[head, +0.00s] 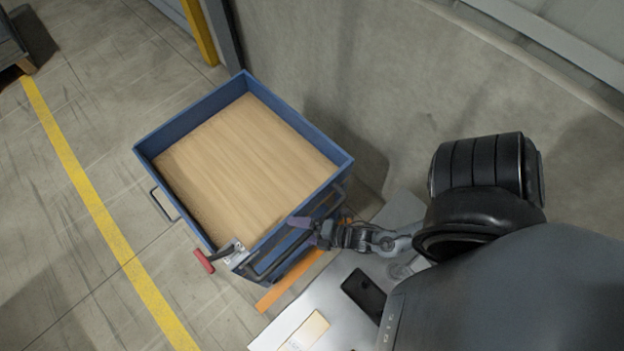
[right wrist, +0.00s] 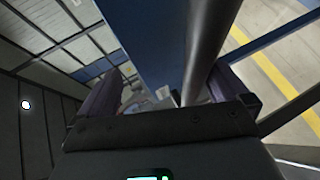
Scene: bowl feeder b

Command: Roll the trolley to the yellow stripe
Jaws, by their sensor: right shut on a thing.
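The trolley (head: 190,119) is a blue-rimmed box with a bare wooden bed, standing on the concrete floor in the middle of the head view. The yellow stripe (head: 98,212) runs diagonally along the floor to its left, with a strip of bare floor between. My right gripper (head: 312,233) is at the trolley's lower right side, shut on the dark handle bar (head: 277,264). In the right wrist view, the bar (right wrist: 207,42) passes between the two fingers of my gripper (right wrist: 160,92). My left gripper is not in view.
A red-handled lever (head: 204,261) sticks out at the trolley's lower corner. A yellow post (head: 198,30) and a grey wall stand behind the trolley. A light table (head: 290,322) with a dark phone-like object (head: 364,295) is at the bottom. An orange strip (head: 288,283) lies beside it.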

